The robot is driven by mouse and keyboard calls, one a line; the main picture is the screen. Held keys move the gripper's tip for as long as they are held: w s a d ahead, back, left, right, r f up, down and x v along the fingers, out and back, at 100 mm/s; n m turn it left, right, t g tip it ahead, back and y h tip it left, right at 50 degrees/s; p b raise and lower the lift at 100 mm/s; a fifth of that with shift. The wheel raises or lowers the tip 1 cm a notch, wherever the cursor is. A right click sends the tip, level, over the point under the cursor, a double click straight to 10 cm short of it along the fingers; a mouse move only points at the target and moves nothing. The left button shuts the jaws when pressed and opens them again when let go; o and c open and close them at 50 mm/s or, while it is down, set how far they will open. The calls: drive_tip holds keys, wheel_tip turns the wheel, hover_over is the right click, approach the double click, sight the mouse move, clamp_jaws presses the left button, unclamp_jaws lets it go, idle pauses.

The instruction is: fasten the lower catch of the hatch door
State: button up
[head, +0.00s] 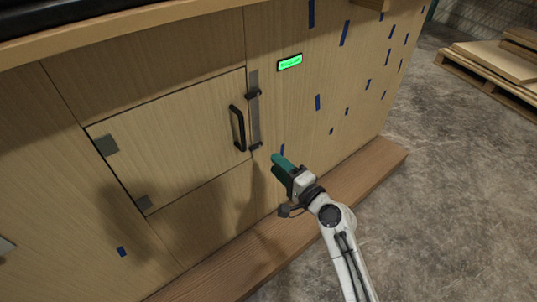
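The hatch door (178,128) is a pale wood panel that looks closed in the console front. It has a black handle (238,128) near its right edge. A grey vertical strip (254,120) runs along that edge, with a dark upper catch (254,94) and a dark lower catch (255,147). The lower catch is too small to tell whether it is fastened. My gripper (279,164), with teal fingers, is just right of and slightly below the lower catch, apparently apart from it. I cannot tell whether its fingers are open; nothing shows held.
A lit green display (289,62) is above right of the door. Grey hinges (106,145) are on the door's left. Blue tape marks (318,102) dot the front. A wooden ledge (275,238) runs along the base. Pallets (495,72) stand far right; the concrete floor between is clear.

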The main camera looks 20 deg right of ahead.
drive_tip(key=shift+v, duration=1.45)
drive_tip(key=s+a+f+n+g, duration=0.1)
drive_tip(key=s+f+n+g, duration=0.35)
drive_tip(key=s, duration=0.35)
drive_tip(key=s+a+f+n+g, duration=0.2)
drive_tip(key=s+f+n+g, duration=0.25)
drive_tip(key=s+n, duration=0.2)
drive_tip(key=s+d+f+n+g+h, duration=0.1)
drive_tip(key=s+d+g+h, duration=0.25)
drive_tip(key=s, duration=0.55)
drive_tip(key=s+d+f+n+g+h, duration=0.1)
drive_tip(key=s+d+n+g+h, duration=0.2)
drive_tip(key=s, duration=0.7)
wheel_tip(320, 180, up, 31)
drive_tip(key=s+d+m+y+p, duration=0.1)
drive_tip(key=p, duration=3)
drive_tip(key=shift+s+d+g, duration=0.15)
drive_tip(key=shift+d+g, duration=0.05)
drive_tip(key=shift+g, duration=0.15)
drive_tip(key=shift+r, duration=0.1)
